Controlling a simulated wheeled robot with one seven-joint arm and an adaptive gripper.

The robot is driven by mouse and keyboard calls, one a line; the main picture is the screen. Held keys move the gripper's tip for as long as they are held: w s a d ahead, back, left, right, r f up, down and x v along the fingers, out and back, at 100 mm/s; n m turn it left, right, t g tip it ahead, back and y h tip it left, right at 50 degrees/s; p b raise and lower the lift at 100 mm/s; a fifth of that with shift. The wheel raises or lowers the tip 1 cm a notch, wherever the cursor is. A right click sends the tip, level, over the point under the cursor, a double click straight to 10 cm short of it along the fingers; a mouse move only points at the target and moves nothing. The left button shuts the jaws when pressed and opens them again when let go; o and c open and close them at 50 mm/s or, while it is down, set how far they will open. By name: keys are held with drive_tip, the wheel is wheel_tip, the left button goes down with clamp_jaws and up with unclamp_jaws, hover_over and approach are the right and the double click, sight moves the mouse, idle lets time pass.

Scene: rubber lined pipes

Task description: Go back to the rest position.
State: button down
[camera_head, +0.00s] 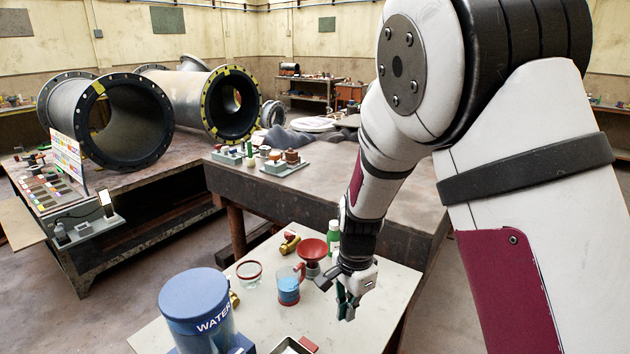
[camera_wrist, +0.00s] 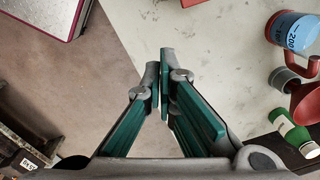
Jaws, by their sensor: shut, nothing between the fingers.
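My gripper (camera_head: 347,308) hangs from my arm over the right part of the pale table (camera_head: 388,292), in the head view. In the wrist view its green-padded fingers (camera_wrist: 164,85) are closed together with nothing between them. Bare table top and floor show beyond the fingertips. A jug of blue liquid (camera_head: 289,287) and a red funnel (camera_head: 312,250) stand left of my gripper; a green-and-white bottle (camera_head: 334,236) stands behind it. Whether the fingertips touch the table is hard to tell, but they look above it.
A blue-lidded water container (camera_head: 196,302) stands at the table's front left. A glass bowl (camera_head: 249,273) and brass fitting (camera_head: 290,243) are also on it. Behind are dark workbenches with large flanged pipes (camera_head: 120,122). Floor (camera_wrist: 115,60) lies beyond the table's edge.

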drive_tip(key=s+d+r+n+t, duration=0.1)
drive_tip(key=s+d+r+n, duration=0.2)
drive_tip(key=s+r, duration=0.3)
drive_tip(key=s+d+r+n+t+y, duration=0.1)
drive_tip(key=s+d+r+n, duration=0.15)
drive_tip(key=s+r, duration=0.4)
drive_tip(key=s+d+r+n+t, duration=0.1)
drive_tip(key=s+d+r+n, duration=0.25)
drive_tip(key=r, duration=0.55)
drive_tip(key=s+d+r+n+t+h, duration=0.1)
drive_tip(key=s+d+r+n, duration=0.1)
drive_tip(key=s, duration=0.7)
drive_tip(key=shift+s+d+n+p, duration=0.25)
drive_tip(key=shift+s+n+p, duration=0.1)
drive_tip(key=shift+n, duration=0.05)
